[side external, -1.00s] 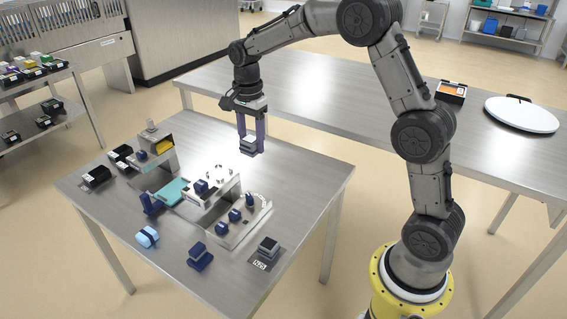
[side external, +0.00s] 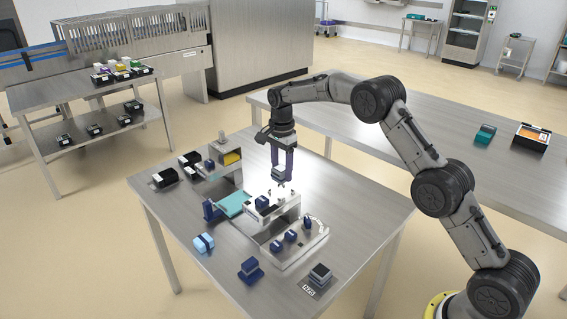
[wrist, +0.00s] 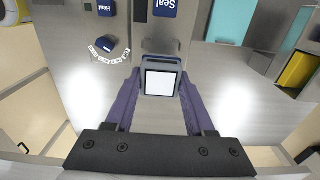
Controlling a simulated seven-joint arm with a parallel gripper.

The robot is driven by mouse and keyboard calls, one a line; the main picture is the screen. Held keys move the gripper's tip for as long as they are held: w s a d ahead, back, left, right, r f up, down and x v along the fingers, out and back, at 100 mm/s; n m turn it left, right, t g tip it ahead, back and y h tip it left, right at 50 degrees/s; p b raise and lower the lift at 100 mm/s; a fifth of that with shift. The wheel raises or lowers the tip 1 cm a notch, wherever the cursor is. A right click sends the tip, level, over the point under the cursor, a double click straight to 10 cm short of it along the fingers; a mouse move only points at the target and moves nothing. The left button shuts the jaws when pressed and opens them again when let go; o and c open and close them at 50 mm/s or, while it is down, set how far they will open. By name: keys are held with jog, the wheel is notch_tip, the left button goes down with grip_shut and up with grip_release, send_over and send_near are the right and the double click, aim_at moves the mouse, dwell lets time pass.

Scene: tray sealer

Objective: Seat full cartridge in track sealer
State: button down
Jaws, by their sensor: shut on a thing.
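My gripper (side external: 281,168) is shut on a small grey cartridge (side external: 278,173) with a dark band. In the wrist view the cartridge (wrist: 161,82) shows a pale top between my purple fingers, close to the grey sealer edge. The track sealer (side external: 287,213) stands in the middle of the table, with dark blue blocks on it. In the wrist view its blue blocks read "Seal" (wrist: 165,8) and "Heat" (wrist: 106,7), beside a dial (wrist: 108,47). The cartridge is at the sealer's far side; whether it touches is unclear.
A dark blue block (side external: 250,268) and light blue object (side external: 203,243) stand nearby. A teal plate (side external: 234,204) and a unit with yellow (side external: 231,159) lie left.

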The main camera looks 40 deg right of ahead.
aim_at(282, 192)
jog(key=shift+f, duration=2.1)
jog(key=shift+f, duration=0.2)
jog(key=shift+c, duration=0.9)
grip_release()
jog(key=shift+r, duration=3.95)
